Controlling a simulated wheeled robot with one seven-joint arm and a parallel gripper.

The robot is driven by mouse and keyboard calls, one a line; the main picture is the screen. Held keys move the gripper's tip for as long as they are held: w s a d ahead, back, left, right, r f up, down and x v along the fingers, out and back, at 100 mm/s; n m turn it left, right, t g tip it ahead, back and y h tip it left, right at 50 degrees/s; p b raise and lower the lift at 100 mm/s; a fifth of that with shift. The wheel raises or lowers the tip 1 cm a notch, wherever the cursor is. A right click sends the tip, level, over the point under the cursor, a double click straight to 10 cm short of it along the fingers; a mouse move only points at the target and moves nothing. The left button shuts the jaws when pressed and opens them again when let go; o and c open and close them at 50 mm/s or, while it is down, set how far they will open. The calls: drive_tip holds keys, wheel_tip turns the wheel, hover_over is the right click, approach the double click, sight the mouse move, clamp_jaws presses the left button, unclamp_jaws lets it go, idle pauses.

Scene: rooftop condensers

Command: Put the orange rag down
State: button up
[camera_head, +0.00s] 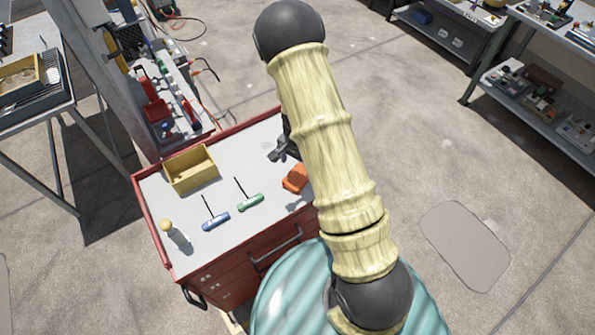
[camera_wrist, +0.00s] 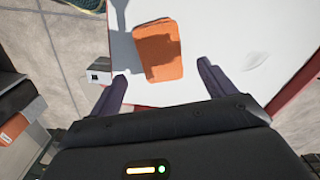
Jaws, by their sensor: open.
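The orange rag (camera_head: 296,178) lies folded flat on the white top of the red tool cart (camera_head: 240,215), near its right side and partly beside my arm. In the wrist view the rag (camera_wrist: 158,52) lies on the white surface beyond and between my fingertips. My gripper (camera_wrist: 158,78) is open, with a dark finger on each side and nothing held. In the head view my gripper (camera_head: 284,150) shows only in part, next to my arm, just behind the rag.
The cart top's middle has free room.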

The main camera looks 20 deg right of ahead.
sight(298, 177)
wheel_tip(298, 177, up, 6)
drive_tip(key=shift+f, duration=0.1)
idle(0.6)
drive_tip(key=s+r+n+t, duration=0.2)
drive_tip(key=s+r+n, duration=0.8)
drive_tip(key=s+r, duration=0.4)
drive_tip(key=shift+s+r+t, duration=0.15)
drive_tip(key=shift+r+t, duration=0.15)
drive_tip(key=shift+r, duration=0.5)
drive_tip(key=shift+o, duration=0.5)
drive_tip(key=shift+f+b, duration=0.1)
drive_tip(key=shift+b, duration=0.25)
